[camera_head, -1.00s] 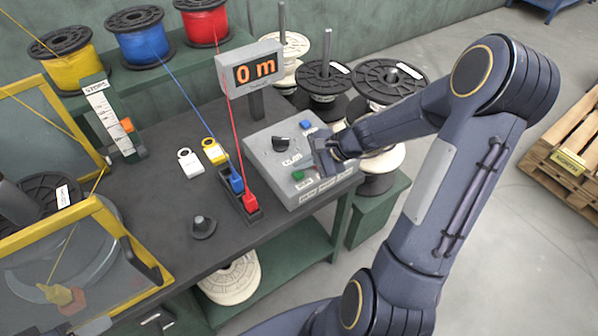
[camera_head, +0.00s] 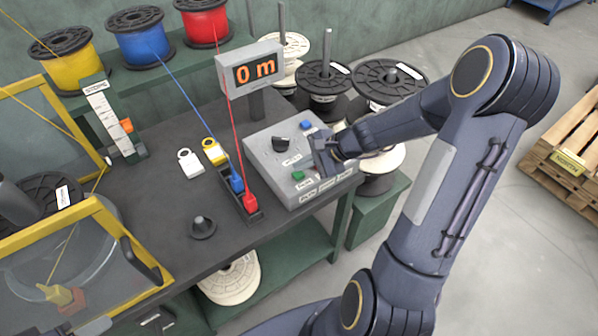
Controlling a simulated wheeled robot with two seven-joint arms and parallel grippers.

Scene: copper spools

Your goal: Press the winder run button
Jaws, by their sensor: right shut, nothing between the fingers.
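The grey control box (camera_head: 265,158) stands on the dark workbench. On its top are a black knob (camera_head: 281,144), a blue button (camera_head: 306,125) and a green button (camera_head: 298,175); labels near them are too small to read surely. My right gripper (camera_head: 318,158) is shut and empty, over the right part of the box top, to the right of the green button. It hides part of the panel, and I cannot tell whether it touches the box. The display (camera_head: 250,69) behind the box reads "0 m". My left gripper is not in view.
A yellow-framed guard (camera_head: 132,248) is at the left. Spools (camera_head: 325,75) stand behind. The bench front has free room around a small black knob (camera_head: 202,226).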

